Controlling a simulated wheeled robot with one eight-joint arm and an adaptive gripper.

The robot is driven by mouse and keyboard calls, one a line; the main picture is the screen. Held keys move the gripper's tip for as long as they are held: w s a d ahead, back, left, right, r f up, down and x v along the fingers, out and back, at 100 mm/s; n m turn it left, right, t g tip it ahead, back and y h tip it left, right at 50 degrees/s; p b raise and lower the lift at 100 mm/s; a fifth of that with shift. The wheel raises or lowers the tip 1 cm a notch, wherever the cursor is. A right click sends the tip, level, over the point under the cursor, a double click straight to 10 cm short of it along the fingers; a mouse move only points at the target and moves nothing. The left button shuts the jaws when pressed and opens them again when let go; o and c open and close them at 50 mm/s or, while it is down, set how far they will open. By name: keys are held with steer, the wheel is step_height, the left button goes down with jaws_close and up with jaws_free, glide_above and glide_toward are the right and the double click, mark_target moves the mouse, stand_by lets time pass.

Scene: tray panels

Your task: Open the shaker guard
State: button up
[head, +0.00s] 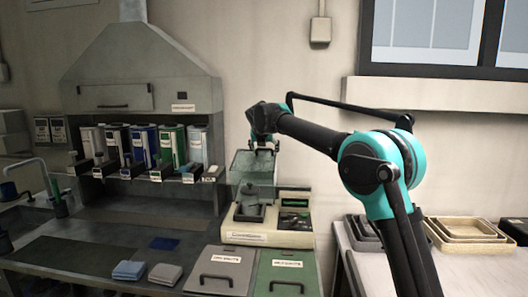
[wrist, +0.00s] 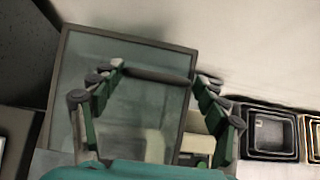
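The shaker guard (head: 253,168) is a clear, grey-framed panel, standing raised and tilted above the shaker (head: 257,238). The shaker has a cream body with a label on its front and a grey vessel (head: 250,203) on it. My gripper (head: 264,147) is at the upper part of the guard. In the wrist view the guard (wrist: 75,85) fills the middle, and a dark handle bar (wrist: 155,75) runs across between my fingertips (wrist: 158,74). The fingers are wide apart, one near each end of the bar. Whether they touch it is unclear.
Two lidded bins, grey (head: 213,265) and green (head: 270,270), sit in front of the shaker. Nested trays (head: 465,230) lie on the right table. Bench surface left of the shaker is mostly clear.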

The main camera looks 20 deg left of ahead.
steer(key=shift+s, duration=0.1)
steer(key=shift+s+r, duration=0.25)
steer(key=v, duration=1.1)
steer(key=shift+d, duration=0.2)
steer(key=shift+r, duration=0.1)
